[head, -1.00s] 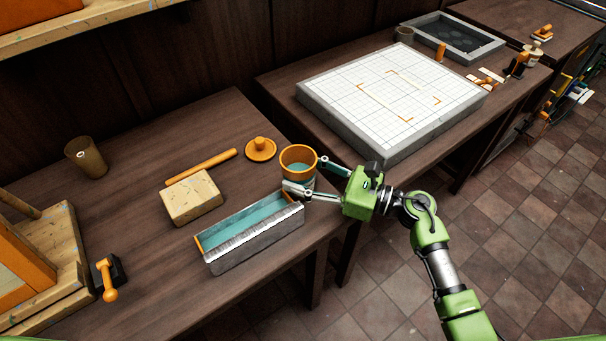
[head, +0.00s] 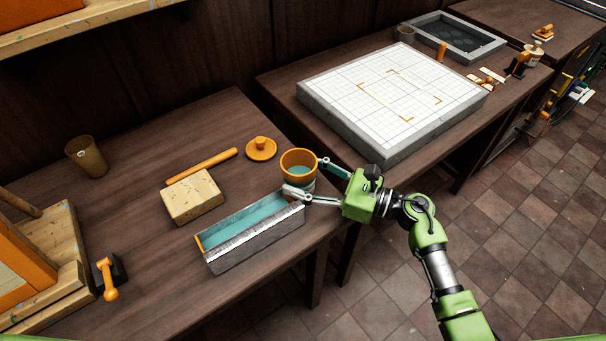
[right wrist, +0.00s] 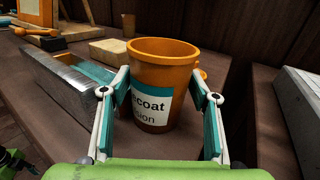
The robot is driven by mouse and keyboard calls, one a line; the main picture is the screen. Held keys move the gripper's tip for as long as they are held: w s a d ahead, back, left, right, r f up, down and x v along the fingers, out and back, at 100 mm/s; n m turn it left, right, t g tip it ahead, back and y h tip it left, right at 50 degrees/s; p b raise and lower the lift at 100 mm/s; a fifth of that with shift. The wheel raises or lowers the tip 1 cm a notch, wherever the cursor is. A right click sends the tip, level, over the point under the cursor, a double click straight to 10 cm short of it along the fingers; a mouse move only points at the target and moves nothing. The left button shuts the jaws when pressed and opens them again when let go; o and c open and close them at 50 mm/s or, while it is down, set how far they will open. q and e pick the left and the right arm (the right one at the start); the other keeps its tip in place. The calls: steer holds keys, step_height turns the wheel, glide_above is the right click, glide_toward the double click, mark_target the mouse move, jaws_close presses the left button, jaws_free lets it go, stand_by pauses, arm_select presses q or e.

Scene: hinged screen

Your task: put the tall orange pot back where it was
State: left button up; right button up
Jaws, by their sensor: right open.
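The tall orange pot (head: 299,153) stands upright near the right end of the left table, with teal contents inside. In the right wrist view the pot (right wrist: 165,72) shows a white and teal label with partly hidden lettering. My right gripper (head: 304,176) is open, with one finger on each side of the pot. In the right wrist view its fingers (right wrist: 160,85) straddle the pot; a gap shows at the right finger, and I cannot tell whether the left one touches. The pot appears to rest on the tabletop.
A grey trough (head: 252,238) lies close left of the pot. An orange round lid (head: 261,149), an orange rod (head: 202,166), a pale block (head: 192,197) and a brown cup (head: 86,156) are farther left. A gridded board (head: 392,97) covers the neighbouring table.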

steer(key=b+v, duration=0.3)
steer(key=v, duration=0.8)
steer(key=shift+d+f+b, duration=0.1)
steer(key=shift+b, duration=0.25)
steer(key=shift+s+d, duration=0.15)
steer(key=shift+d, duration=0.25)
